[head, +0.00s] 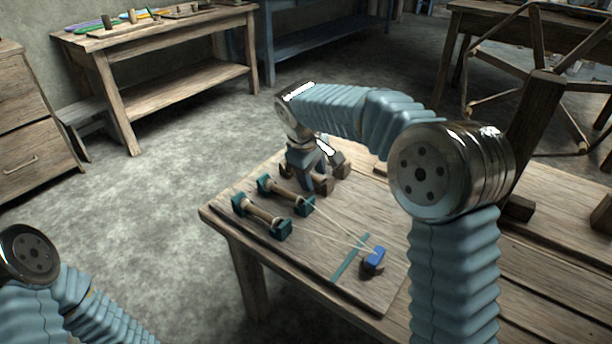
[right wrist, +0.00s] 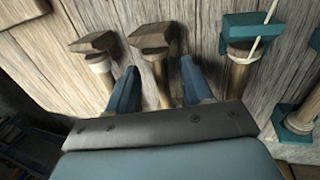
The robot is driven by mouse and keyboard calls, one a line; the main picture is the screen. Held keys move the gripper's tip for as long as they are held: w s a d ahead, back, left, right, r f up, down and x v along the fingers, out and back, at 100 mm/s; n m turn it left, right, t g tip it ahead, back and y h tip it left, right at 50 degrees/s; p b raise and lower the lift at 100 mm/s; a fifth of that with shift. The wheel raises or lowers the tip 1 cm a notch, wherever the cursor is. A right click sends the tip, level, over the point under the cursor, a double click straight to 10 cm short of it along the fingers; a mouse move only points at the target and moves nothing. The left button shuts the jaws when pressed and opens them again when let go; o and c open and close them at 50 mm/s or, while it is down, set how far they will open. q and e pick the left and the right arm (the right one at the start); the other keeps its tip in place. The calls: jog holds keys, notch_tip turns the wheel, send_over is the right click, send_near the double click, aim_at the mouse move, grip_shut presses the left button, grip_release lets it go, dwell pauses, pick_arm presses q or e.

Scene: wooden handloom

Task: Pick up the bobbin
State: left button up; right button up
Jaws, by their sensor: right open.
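Several bobbins lie side by side on the wooden table. Two have plain brown ends: a middle one (right wrist: 152,38) and one with pale thread (right wrist: 98,62) to its left in the right wrist view. Two teal-ended bobbins (head: 287,195) (head: 262,216) lie nearer in the head view, with pale threads running from them. My right gripper (head: 305,172) is low over the brown bobbins. In the right wrist view its blue fingers (right wrist: 159,72) are open, one on each side of the middle brown bobbin's shaft. Contact cannot be told. My left gripper is out of view.
The threads run to a small blue-topped block (head: 374,260) beside a teal strip (head: 350,258) on the table (head: 470,280). A dark wooden post (head: 530,130) stands at the right. A side bench (head: 180,50) is across the room.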

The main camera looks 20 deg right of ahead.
grip_shut()
jog(key=shift+r, duration=0.1)
